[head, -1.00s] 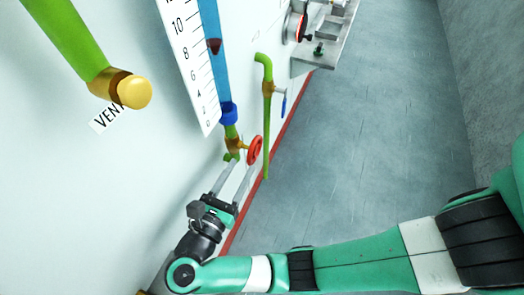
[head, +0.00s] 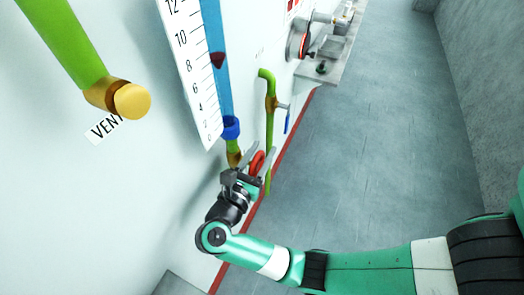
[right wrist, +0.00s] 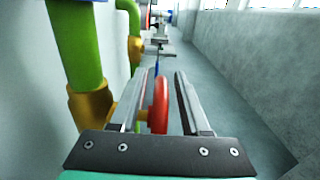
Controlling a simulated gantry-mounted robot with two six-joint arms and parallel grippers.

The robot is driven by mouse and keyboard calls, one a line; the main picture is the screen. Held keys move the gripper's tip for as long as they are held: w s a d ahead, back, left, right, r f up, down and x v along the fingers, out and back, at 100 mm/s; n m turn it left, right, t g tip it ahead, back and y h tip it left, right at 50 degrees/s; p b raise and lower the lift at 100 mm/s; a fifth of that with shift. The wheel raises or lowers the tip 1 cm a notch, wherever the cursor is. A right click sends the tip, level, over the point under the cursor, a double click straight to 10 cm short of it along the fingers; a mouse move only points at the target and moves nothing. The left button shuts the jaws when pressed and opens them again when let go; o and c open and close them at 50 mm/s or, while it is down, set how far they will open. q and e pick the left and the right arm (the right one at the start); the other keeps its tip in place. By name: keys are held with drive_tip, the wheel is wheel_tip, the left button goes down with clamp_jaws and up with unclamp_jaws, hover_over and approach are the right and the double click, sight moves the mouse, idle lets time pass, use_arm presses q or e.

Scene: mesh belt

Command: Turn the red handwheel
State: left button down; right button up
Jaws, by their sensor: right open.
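The red handwheel (head: 257,160) sits on a brass valve (head: 234,159) low on the blue and green pipe beside the white scale. My right gripper (head: 257,157) is open at the wheel and partly covers it in the head view. In the right wrist view the handwheel (right wrist: 159,104) shows edge-on between the two spread fingers (right wrist: 162,76), closer to the left finger. I cannot tell whether a finger touches it. The brass valve (right wrist: 92,104) stands left of the fingers. My left gripper is not in view.
A green bent pipe (head: 269,92) with a blue lever (head: 287,121) stands just beyond the wheel. A grey shelf (head: 319,71) with fittings is farther along the wall. A capped green vent pipe (head: 131,100) juts out at left. The floor at right is clear.

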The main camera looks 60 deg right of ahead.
drive_tip(key=shift+d, duration=0.1)
clamp_jaws()
idle(0.3)
drive_tip(key=y, duration=0.2)
drive_tip(key=y+p, duration=0.1)
drive_tip(key=shift+d+f+y, duration=0.3)
drive_tip(key=shift+f, duration=0.05)
drive_tip(key=shift+f+y, duration=0.5)
drive_tip(key=shift+y, duration=0.4)
unclamp_jaws()
